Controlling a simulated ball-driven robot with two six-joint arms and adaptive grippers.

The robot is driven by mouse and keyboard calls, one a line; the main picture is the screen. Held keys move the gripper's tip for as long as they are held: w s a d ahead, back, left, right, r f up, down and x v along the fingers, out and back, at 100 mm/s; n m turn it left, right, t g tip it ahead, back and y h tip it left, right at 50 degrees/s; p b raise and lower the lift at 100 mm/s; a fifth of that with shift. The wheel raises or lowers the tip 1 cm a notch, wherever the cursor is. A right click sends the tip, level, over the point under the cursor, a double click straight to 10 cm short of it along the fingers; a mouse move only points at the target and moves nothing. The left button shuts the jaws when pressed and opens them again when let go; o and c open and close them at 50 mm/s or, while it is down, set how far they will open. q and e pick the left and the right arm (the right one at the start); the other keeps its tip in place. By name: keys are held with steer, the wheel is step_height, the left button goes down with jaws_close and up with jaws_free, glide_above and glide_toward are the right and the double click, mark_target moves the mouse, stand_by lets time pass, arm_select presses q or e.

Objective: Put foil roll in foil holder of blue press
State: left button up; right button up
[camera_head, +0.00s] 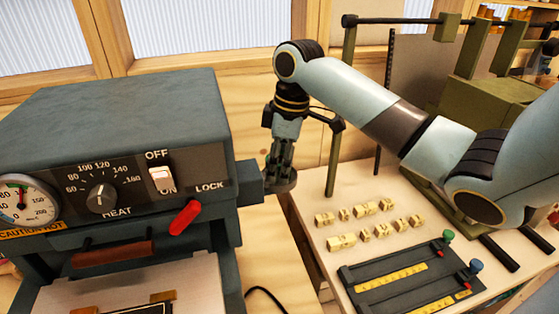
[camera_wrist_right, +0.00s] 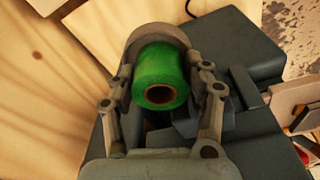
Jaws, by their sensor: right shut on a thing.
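The blue press (camera_head: 120,115) is the dark blue-grey machine at the left of the head view, with a dial, a switch and a red lock lever. A bracket (camera_head: 249,185) sticks out from its right side, with a grey round part (camera_head: 283,183) beside it that looks like the foil holder. My right gripper (camera_head: 279,160) points down over this round part. In the right wrist view, the gripper (camera_wrist_right: 162,95) is shut on a green foil roll (camera_wrist_right: 160,68), its hollow core facing the camera. A grey round rim (camera_wrist_right: 158,36) shows just behind the roll; contact is unclear. My left gripper is out of view.
A pale table (camera_head: 315,185) at the right carries several small brass type pieces (camera_head: 362,210) and a dark tray (camera_head: 410,275) with yellow scales. An olive-green machine (camera_head: 485,105) stands behind. A black cable (camera_head: 265,293) lies between press and table.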

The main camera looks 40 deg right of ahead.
steer(key=o, duration=0.9)
steer(key=shift+w+f, duration=0.1)
steer(key=o, duration=0.3)
steer(key=shift+w+d, duration=0.1)
steer(key=shift+w, duration=0.05)
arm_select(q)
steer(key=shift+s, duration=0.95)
arm_select(e)
steer(key=shift+r, duration=0.55)
steer(key=r, duration=0.3)
steer(key=s+r+b, duration=0.1)
steer(key=r, duration=0.2)
steer(key=d+r, duration=0.1)
steer(key=r, duration=0.3)
steer(key=shift+s, duration=0.2)
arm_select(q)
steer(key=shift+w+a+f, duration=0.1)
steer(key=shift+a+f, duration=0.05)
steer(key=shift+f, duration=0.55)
arm_select(e)
steer(key=shift+s+r, duration=0.15)
steer(key=shift+r, duration=0.45)
